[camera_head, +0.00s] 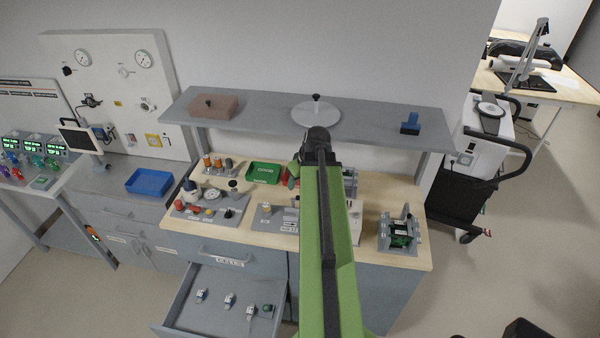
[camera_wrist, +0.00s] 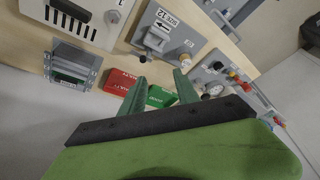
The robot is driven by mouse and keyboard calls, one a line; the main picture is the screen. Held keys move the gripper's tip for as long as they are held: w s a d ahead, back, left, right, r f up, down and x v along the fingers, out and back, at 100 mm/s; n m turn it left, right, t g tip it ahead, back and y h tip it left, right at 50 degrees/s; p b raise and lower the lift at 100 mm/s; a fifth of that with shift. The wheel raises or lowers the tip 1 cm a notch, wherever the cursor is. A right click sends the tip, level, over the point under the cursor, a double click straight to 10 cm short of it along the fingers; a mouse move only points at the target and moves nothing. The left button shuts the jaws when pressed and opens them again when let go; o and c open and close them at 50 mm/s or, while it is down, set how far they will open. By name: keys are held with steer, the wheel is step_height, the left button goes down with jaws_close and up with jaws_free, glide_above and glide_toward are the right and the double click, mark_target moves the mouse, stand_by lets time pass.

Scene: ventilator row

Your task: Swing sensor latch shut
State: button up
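A small grey plate (camera_wrist: 180,52) with a printed label and an arrow lies on the wooden bench in the wrist view. A pale latch-like block (camera_wrist: 155,39) sits on it; I cannot tell whether it is the sensor latch or how far it is swung. What looks like the same plate shows in the head view (camera_head: 267,224), left of my arm. My gripper (camera_wrist: 160,75) has its two green fingers spread apart with nothing between them. In the wrist picture the fingertips lie just below the plate, apart from it. In the head view my arm hides most of the gripper.
Red (camera_wrist: 124,82) and green (camera_wrist: 160,97) trays lie near the fingers. A white slotted unit (camera_wrist: 100,32) and a grey fixture (camera_wrist: 72,66) stand left in the wrist view. A shelf (camera_head: 250,108) overhangs the bench. An open drawer (camera_head: 180,310) juts out in front.

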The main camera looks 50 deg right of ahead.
steer(key=s+d+r, duration=0.3)
steer(key=d, duration=0.1)
steer(key=b, duration=1.6)
glide_toward(298, 196)
steer(key=x, duration=0.8)
steer(key=shift+s+f, duration=0.1)
steer(key=shift+f, duration=0.15)
steer(key=shift+r, duration=0.1)
jaws_close()
